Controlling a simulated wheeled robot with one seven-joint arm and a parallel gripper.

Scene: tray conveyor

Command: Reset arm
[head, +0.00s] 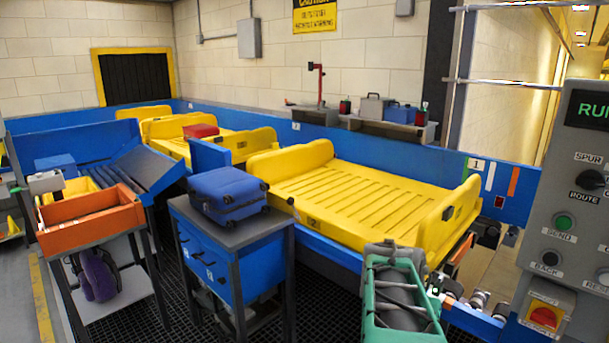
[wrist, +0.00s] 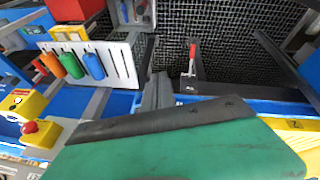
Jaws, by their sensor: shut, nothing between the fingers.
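My gripper (head: 394,250) shows in the head view at the lower right as a grey end on my green arm, in front of the yellow tray. In the wrist view its grey fingers (wrist: 159,92) stick out past a dark edge and a wide green surface that fills the bottom. The fingers are shut with nothing between them. They point over dark mesh floor and touch nothing that I can make out. The yellow tray (head: 355,195) on the conveyor looks empty.
A blue suitcase (head: 228,193) lies on a blue cabinet at centre left. An orange bin (head: 90,218) stands further left. A grey control panel (head: 570,200) is close at the right. The wrist view shows a white rack (wrist: 118,62) and a red-handled item (wrist: 192,58).

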